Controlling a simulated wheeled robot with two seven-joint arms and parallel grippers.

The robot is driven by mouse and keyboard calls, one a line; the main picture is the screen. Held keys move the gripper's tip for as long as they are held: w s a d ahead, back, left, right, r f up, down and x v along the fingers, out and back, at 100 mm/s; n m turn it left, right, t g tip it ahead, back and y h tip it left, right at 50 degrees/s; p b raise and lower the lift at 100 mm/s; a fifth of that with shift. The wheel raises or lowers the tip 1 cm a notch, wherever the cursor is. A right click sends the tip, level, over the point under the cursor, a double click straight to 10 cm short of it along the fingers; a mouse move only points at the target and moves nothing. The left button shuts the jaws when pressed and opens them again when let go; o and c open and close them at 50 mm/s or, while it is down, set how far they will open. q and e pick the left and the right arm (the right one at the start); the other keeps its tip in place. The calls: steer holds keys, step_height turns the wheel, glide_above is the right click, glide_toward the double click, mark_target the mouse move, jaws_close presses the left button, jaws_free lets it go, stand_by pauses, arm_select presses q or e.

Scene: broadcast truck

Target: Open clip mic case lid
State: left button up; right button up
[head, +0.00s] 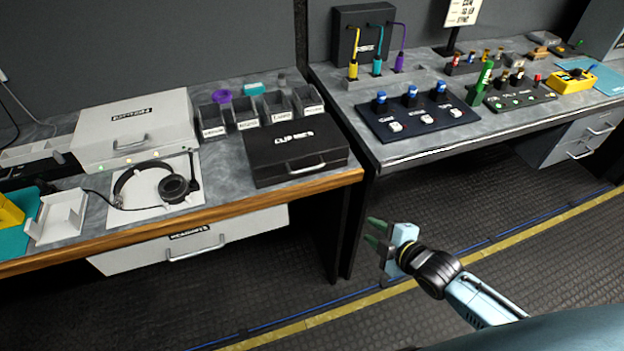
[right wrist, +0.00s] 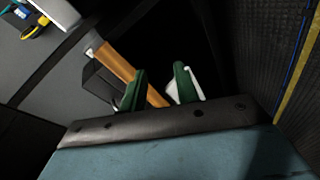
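The clip mic case (head: 295,149) is a black box with a white "CLIP MICS" label on its lid and a silver handle on its front. It sits shut on the left desk near the desk's right front corner. My right gripper (head: 376,234) is open and empty, with green fingertips. It is in front of and below the desk edge, to the right of the case and apart from it. In the right wrist view its two fingers (right wrist: 160,92) stand apart with nothing between them. My left gripper is not in view.
A headset (head: 155,187) lies on a white mat left of the case. A white battery case (head: 135,130) and small bins (head: 245,122) stand behind. The wooden desk edge (head: 230,210) runs below the case. The right desk (head: 420,147) holds button panels. Open floor surrounds my gripper.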

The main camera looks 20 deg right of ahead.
steer(key=w+a+r+n+t+y+b, duration=0.15)
steer(key=a+r+n+y, duration=0.35)
steer(key=r, duration=0.9)
steer(key=n+h+b, duration=0.1)
glide_toward(297, 149)
steer(key=shift+t, duration=0.45)
steer(key=a+f, duration=0.1)
steer(key=w+a+f, duration=0.1)
steer(key=a+f, duration=0.1)
steer(key=shift+w+f, duration=0.2)
steer(key=shift+f, duration=0.05)
steer(key=shift+c, duration=0.2)
jaws_close()
